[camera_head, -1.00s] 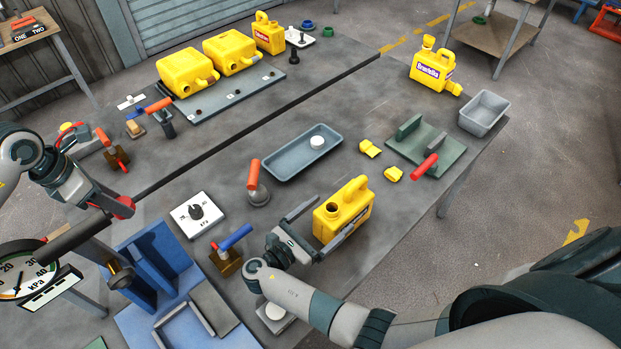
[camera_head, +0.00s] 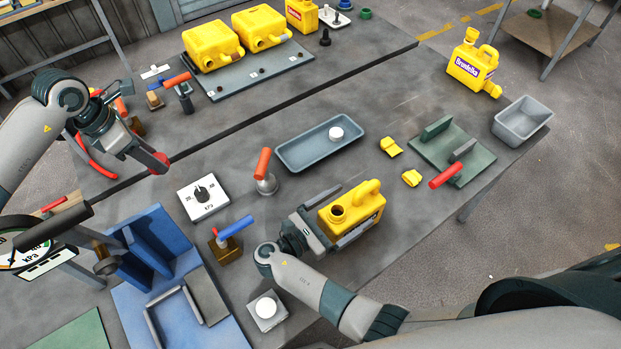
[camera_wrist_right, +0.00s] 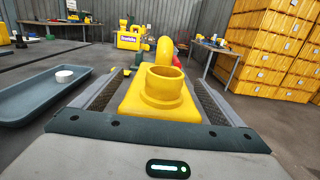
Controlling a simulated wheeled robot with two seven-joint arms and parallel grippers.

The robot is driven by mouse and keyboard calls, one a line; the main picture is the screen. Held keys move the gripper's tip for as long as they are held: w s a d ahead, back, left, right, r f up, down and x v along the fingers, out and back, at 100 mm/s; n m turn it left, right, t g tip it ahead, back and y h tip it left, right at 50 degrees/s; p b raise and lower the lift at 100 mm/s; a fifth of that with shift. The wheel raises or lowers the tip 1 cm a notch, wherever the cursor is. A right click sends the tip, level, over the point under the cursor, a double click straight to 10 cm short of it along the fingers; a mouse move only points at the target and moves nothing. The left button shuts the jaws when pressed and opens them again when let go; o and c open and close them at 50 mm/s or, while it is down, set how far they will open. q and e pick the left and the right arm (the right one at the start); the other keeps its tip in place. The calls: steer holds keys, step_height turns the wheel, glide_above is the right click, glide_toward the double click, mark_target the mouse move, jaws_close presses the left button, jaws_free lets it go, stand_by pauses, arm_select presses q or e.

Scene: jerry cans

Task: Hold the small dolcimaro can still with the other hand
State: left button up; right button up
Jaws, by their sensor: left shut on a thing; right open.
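The small yellow can (camera_head: 362,207) stands upright on the grey table in the head view, its open round neck towards my right gripper. I cannot read its label. My right gripper (camera_head: 338,213) is open, with one finger along each side of the can. The right wrist view shows the can (camera_wrist_right: 150,102) between the two fingers; I cannot tell whether they touch it. My left gripper (camera_head: 148,165) is shut on a small red round thing (camera_head: 159,161) above the table at the left, well away from the can.
A grey-blue tray (camera_head: 290,160) holding a white cap (camera_head: 336,133) lies behind the can. Two small yellow pieces and a green fixture (camera_head: 440,155) are to its right. A red-handled clamp (camera_head: 264,172), dial box (camera_head: 203,197) and blue fixture (camera_head: 165,245) stand to the left.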

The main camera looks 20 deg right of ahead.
arm_select(q)
steer(key=shift+w+d, duration=0.15)
steer(key=shift+d, duration=0.05)
arm_select(e)
steer(key=shift+d, duration=0.1)
arm_select(q)
steer(key=shift+a, duration=0.25)
arm_select(e)
steer(key=shift+s+a+r, duration=0.15)
steer(key=shift+a, duration=0.05)
arm_select(q)
steer(key=shift+d, duration=0.15)
arm_select(e)
steer(key=shift+d, duration=0.1)
steer(key=c, duration=1.5)
steer(key=shift+r, duration=0.1)
